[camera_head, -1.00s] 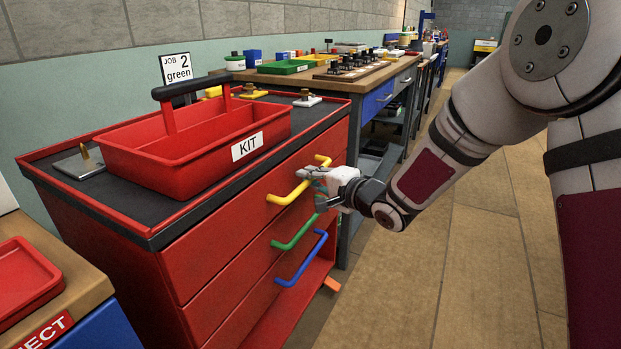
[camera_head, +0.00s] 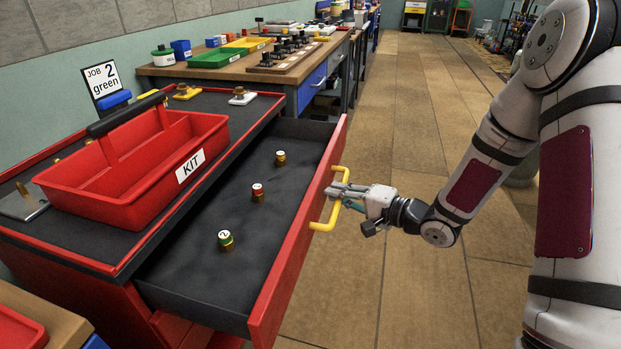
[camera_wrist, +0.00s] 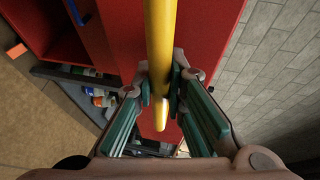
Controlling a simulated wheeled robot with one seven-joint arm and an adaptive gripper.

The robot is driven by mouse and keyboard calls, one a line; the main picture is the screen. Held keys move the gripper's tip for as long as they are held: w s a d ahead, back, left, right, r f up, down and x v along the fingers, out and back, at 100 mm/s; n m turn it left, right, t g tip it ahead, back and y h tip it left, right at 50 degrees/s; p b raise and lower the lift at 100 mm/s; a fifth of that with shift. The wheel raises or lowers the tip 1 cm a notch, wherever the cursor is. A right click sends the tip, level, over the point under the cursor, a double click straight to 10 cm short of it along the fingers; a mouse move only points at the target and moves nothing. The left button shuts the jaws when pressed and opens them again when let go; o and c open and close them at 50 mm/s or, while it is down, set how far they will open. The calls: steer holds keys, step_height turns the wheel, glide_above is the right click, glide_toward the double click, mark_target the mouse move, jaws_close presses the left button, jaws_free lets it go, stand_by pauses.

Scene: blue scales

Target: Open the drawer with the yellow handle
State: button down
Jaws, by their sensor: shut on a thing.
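The top drawer (camera_head: 305,225) of the red cabinet stands pulled well out, its dark inside showing. Its yellow handle (camera_head: 338,186) is on the red front. My gripper (camera_head: 346,190) is shut on the handle; in the wrist view the yellow bar (camera_wrist: 160,60) runs between the two fingers (camera_wrist: 162,98). Three small cylindrical pieces lie in the drawer: one with a green top (camera_head: 225,240), one with a red band (camera_head: 257,193) and one with a yellowish band (camera_head: 280,158). The lower drawers' handles are hidden in the head view.
A red KIT tray (camera_head: 185,172) sits on the cabinet top, with a "JOB 2 green" sign (camera_head: 104,82) behind it. A wooden workbench (camera_head: 200,70) with bins stands beyond. The floor (camera_head: 430,120) to the right is clear.

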steer(key=shift+s+d+p, duration=0.3)
steer(key=shift+d+p, duration=0.05)
steer(key=shift+d, duration=0.4)
steer(key=shift+s+d+p, duration=0.3)
steer(key=shift+d, duration=0.5)
steer(key=shift+s+d+p, duration=0.3)
steer(key=shift+d+p, duration=0.05)
steer(key=shift+d, duration=0.4)
steer(key=c, duration=1.9)
jaws_free()
steer(key=v, duration=1.2)
